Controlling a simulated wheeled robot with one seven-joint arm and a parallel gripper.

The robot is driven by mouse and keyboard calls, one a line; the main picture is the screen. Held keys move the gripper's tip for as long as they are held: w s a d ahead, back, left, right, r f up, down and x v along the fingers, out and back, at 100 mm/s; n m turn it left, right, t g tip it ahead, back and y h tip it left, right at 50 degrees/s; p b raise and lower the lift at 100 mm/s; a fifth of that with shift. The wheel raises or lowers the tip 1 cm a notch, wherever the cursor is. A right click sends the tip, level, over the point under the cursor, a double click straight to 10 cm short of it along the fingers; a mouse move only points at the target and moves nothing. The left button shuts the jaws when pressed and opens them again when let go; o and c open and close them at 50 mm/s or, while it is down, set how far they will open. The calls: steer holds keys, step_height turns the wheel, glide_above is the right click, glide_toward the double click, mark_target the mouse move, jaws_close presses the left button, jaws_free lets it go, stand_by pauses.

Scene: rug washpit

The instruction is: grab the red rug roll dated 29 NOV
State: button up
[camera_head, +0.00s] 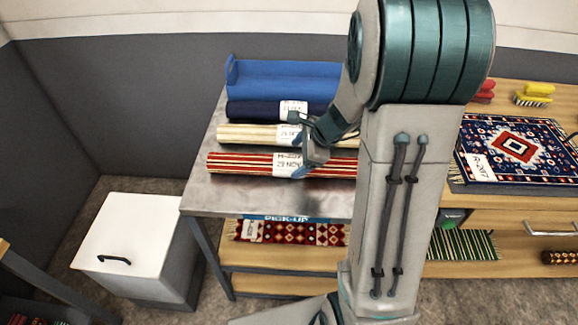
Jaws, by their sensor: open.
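The red rug roll (235,162) with cream stripes lies crosswise at the front of a metal-topped table. Its white tag (287,160) reads 29 NOV on the lower line; the upper line is blurred. My gripper (304,146) is open over the tag area, with one fingertip by the red roll's tag and the other near the cream roll's tag. I cannot tell whether it touches either roll. My arm hides part of the rolls' right side.
Behind the red roll lie a cream roll (245,134) and a navy roll (252,109), both tagged, then a blue tray (280,78). A patterned rug (515,148) and brushes (535,92) lie on the right bench. A white-lidded bin (130,235) stands left.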

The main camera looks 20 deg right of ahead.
mark_target(294, 160)
steer(key=x, duration=0.3)
steer(key=shift+a+f, duration=0.25)
steer(key=shift+c, duration=0.2)
steer(key=shift+r, duration=0.1)
steer(key=c, duration=1.4)
